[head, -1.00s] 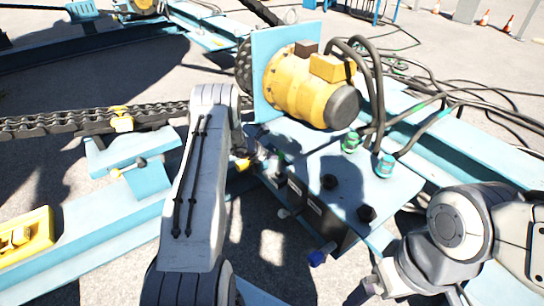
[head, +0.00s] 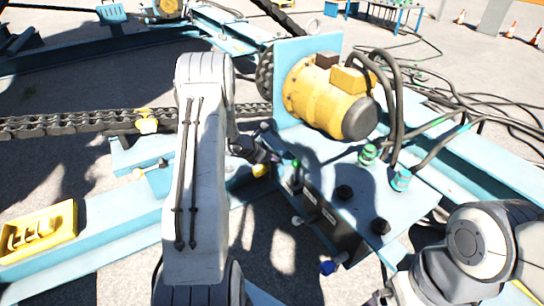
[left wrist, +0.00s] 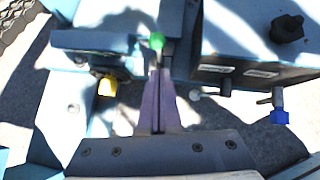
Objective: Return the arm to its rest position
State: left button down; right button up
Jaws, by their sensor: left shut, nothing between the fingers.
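My left gripper (head: 272,158) is shut and empty. It hangs near the blue machine's valve block (head: 318,215). In the left wrist view its purple fingers (left wrist: 157,100) lie together, pointing at a green-tipped lever (left wrist: 156,42). The same green knob (head: 296,163) shows just right of the fingertips in the head view. I cannot tell whether the fingers touch it. My left arm reaches in from the bottom left of centre. My right arm shows at the lower right; its fingers are out of the picture.
A yellow motor (head: 330,98) with black hoses stands behind the block. A blue knob (head: 328,267) and a yellow knob (left wrist: 106,87) are near the gripper. A chain (head: 70,124) runs left. A yellow tray (head: 62,222) sits on the blue beam. Open ground lies at lower left.

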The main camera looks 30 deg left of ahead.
dwell(0.5)
pick_arm(q)
jog(key=s+d+r+m+g+h, duration=0.1)
jog(key=d+r+m, duration=0.25)
jog(key=d, duration=0.45)
jog(key=s+d+r+m+g+h, duration=0.1)
jog(key=s+d+r+m+h, duration=0.15)
jog(key=d+m, duration=0.4)
jog(key=d+r+m+g+h, duration=0.15)
jog(key=d+r, duration=0.25)
jog(key=d, duration=0.5)
jog(key=s+d+r+m+g, duration=0.3)
jog(key=s+d+m, duration=0.5)
jog(key=d, duration=0.1)
jog(key=s+d+r+m+g+y, duration=0.1)
jog(key=s+d+r+m+y, duration=0.15)
jog(key=s+m, duration=0.4)
jog(key=s+d+r+m+g+y, duration=0.1)
jog(key=s+d+m+g, duration=0.2)
jog(key=s, duration=0.6)
jog(key=s+a+r+m+t+y, duration=0.1)
jog(key=s+a+m+t+y, duration=0.15)
jog(key=s+m, duration=0.75)
notch_tip(320, 180, up, 28)
jog(key=a+m+p, duration=0.1)
jog(key=p, duration=2.7)
jog(key=shift+r+g+y, duration=0.2)
jog(key=shift+g+y, duration=0.1)
jog(key=shift+g, duration=0.1)
